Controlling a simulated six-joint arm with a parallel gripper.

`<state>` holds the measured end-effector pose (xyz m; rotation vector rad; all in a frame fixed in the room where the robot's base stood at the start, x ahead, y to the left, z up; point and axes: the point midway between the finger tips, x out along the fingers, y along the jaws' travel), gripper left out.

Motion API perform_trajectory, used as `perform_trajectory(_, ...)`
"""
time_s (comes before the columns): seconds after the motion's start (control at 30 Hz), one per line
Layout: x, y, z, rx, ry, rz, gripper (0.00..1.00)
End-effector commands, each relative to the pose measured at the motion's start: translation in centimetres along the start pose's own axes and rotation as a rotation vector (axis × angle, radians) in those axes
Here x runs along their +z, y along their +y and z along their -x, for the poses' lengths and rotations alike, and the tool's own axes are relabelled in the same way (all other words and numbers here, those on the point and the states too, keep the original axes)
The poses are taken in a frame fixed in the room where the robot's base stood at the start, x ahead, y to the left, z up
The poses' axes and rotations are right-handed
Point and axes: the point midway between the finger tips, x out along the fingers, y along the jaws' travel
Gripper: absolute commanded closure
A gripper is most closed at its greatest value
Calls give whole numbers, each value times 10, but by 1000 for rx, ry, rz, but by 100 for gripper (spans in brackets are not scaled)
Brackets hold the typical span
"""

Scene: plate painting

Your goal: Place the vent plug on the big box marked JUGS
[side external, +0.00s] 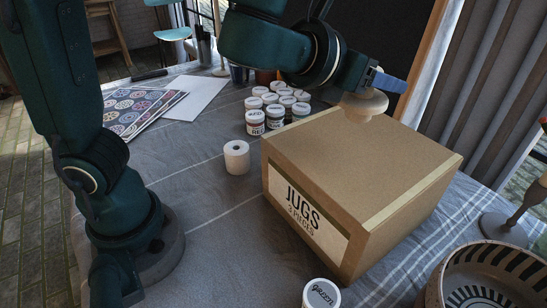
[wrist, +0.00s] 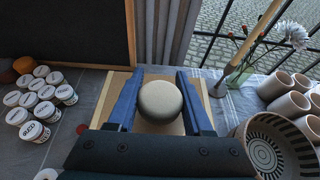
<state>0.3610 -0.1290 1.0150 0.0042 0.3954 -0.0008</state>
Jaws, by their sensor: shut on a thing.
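The vent plug (side external: 364,103) is a pale beige, round, mushroom-like piece. My gripper (side external: 378,86) is shut on it, and its blue fingers sit on either side of the plug. In the wrist view the plug's round top (wrist: 160,100) shows between the two fingers. The big cardboard box marked JUGS (side external: 350,170) stands on the table with its label facing the front left. The plug is over the rear part of the box's top. I cannot tell whether its underside touches the box. In the wrist view the box (wrist: 105,100) lies below the fingers.
Several paint jars (side external: 276,108) stand behind the box's left side. A patterned bowl (side external: 480,280) and a candlestick (side external: 505,228) stand at the right.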

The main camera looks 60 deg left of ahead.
Motion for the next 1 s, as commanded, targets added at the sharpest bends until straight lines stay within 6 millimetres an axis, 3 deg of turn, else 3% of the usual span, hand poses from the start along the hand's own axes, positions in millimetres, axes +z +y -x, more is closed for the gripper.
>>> perform_trajectory(0.1,-15,0,-6,-1,4,-5,100)
perform_trajectory(0.63,-54,0,-22,2,3,-6,100)
perform_trajectory(1.0,-58,0,-25,0,-2,1,100)
